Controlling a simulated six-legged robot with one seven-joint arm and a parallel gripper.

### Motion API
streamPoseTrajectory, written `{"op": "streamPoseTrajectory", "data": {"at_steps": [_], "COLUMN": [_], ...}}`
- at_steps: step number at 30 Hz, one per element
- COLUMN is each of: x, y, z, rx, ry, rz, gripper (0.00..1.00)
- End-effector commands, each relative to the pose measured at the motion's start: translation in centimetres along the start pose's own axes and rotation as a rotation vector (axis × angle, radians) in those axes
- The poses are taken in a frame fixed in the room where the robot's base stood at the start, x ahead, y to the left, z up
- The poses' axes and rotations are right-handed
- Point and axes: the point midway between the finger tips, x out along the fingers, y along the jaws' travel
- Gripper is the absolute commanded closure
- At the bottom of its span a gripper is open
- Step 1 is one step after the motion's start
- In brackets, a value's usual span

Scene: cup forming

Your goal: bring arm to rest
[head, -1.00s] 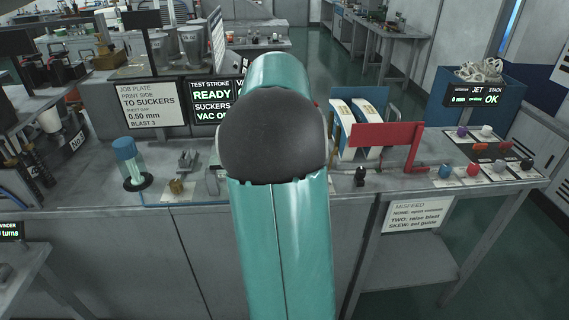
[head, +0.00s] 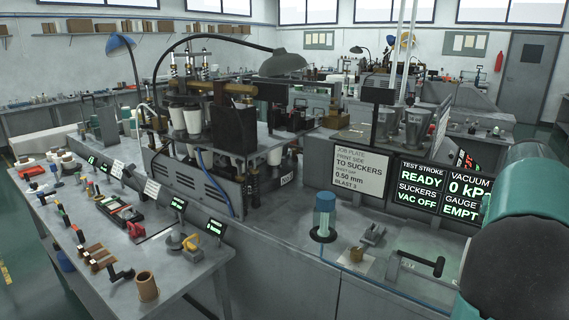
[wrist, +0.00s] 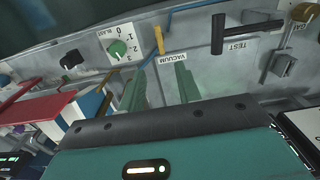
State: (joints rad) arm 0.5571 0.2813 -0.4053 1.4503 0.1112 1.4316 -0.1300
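My gripper (wrist: 160,72) shows in the wrist view with two green fingers apart and nothing visible between them. It is over a grey panel with a VACUUM label (wrist: 174,57), a green knob (wrist: 117,48) and a black T-shaped handle (wrist: 219,34) beside a TEST label. Whether the fingers touch the panel cannot be told. In the head view my teal arm shows only at the right edge, and the gripper is out of view.
A long bench (head: 275,260) holds a blue-topped cylinder (head: 324,215), a job plate sign (head: 361,167) and display screens (head: 427,187). A forming machine (head: 205,140) with cups stands left of centre. A table (head: 190,262) at left carries many small tools.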

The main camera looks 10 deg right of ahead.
Motion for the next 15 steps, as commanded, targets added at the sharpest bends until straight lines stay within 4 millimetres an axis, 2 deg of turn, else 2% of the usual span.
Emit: {"op": "streamPoseTrajectory", "data": {"at_steps": [4, 7, 11, 15], "x": [-0.6, -1.2, -1.8, -1.9], "y": [-2.0, -5.2, -10.1, -14.7], "z": [1.3, 3.6, 8.0, 13.4], "rx": [-0.037, -0.1, -0.21, -0.333], "ry": [0.022, 0.057, 0.114, 0.178], "rz": [-0.018, -0.043, -0.082, -0.118], "gripper": [0.66, 0.66, 0.66, 0.66]}}
